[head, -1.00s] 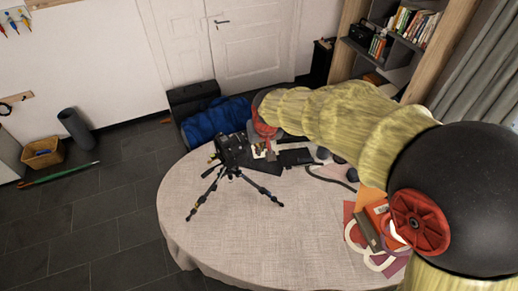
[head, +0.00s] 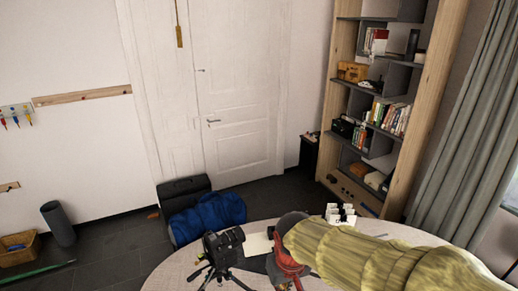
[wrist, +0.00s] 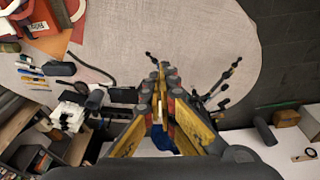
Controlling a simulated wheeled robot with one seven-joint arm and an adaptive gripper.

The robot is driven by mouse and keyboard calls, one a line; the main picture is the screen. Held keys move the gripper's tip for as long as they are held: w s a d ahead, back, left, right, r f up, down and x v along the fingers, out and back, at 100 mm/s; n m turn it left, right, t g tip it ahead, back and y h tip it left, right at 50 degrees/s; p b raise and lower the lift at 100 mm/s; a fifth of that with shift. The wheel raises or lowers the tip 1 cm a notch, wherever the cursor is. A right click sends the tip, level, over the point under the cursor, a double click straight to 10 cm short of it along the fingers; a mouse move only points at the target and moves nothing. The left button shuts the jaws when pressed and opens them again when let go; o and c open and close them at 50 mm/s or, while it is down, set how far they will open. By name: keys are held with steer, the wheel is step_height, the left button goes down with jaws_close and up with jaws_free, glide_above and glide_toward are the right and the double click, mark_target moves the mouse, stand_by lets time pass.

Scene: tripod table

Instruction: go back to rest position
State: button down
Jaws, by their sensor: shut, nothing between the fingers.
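My gripper (wrist: 159,78) is shut and empty; its fingers meet at the tips in the middle of the wrist view. The round table (head: 166,281) has a pale cloth. A black camera on a tripod (head: 222,247) stands on it, left of my gripper and apart from it. The tripod's legs spread to the right of my fingers in the wrist view (wrist: 229,74).
A blue bag (head: 208,218) lies behind the table near a white door (head: 238,130). A tall bookshelf (head: 398,150) stands at right. Books and papers (wrist: 48,28), pens (wrist: 30,72) and a dark cable (wrist: 92,68) lie on the table. Much of the cloth is bare.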

steer(key=s+d+m+t+b, duration=0.3)
steer(key=s+d+b, duration=0.7)
steer(key=s+d, duration=0.3)
steer(key=shift+f+b, duration=0.3)
steer(key=shift+s, duration=0.1)
